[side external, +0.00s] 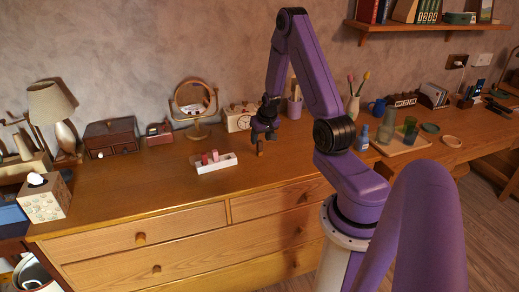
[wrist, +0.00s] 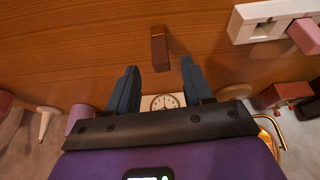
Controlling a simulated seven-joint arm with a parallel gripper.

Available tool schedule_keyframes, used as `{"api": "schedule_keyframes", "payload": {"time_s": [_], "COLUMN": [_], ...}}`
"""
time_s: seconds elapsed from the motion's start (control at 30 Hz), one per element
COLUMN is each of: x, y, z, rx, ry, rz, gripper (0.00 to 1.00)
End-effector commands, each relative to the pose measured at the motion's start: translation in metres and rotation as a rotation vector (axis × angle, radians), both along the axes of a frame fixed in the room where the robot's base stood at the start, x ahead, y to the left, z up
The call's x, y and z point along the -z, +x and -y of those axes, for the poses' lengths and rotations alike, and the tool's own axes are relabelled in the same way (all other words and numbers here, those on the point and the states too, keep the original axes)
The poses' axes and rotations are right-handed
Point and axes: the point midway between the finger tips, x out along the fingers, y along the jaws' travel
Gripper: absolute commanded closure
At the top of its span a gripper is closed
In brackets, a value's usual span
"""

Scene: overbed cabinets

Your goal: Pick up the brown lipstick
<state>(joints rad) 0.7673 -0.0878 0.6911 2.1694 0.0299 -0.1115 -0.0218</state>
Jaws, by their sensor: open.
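The brown lipstick (wrist: 160,48) is a small dark brown block on the wooden dresser top in the wrist view, just beyond my fingertips and roughly centred between them. A small brown shape under my gripper in the side external view (side external: 260,148) appears to be the same lipstick. My gripper (wrist: 160,76) is open and empty, with its two dark blue fingers apart. It also shows in the side external view (side external: 264,131), low over the dresser. I cannot tell the exact height gap to the lipstick.
A white holder (side external: 222,165) with pink and red lipsticks stands left of my gripper; its edge shows in the wrist view (wrist: 262,12). A clock (side external: 239,117) and round mirror (side external: 194,98) stand behind. A purple cup (side external: 295,108) is near. The dresser front is clear.

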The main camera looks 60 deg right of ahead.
Motion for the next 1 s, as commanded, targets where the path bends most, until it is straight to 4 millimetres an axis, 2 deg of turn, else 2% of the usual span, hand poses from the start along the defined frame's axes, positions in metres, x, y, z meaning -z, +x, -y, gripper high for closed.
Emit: {"api": "schedule_keyframes", "payload": {"time_s": [0.23, 0.6, 0.93, 0.97, 1.0], "x": [0.012, 0.05, 0.053, 0.053, 0.053], "y": [0.003, 0.013, 0.015, 0.015, 0.015], "z": [0.001, 0.008, 0.009, 0.009, 0.009], "rx": [0.0, 0.001, 0.001, 0.001, 0.001], "ry": [0.001, 0.001, 0.0, 0.0, 0.0], "rz": [-0.001, -0.001, 0.001, 0.001, 0.001], "gripper": [0.49, 0.49, 0.49, 0.55, 0.68]}}
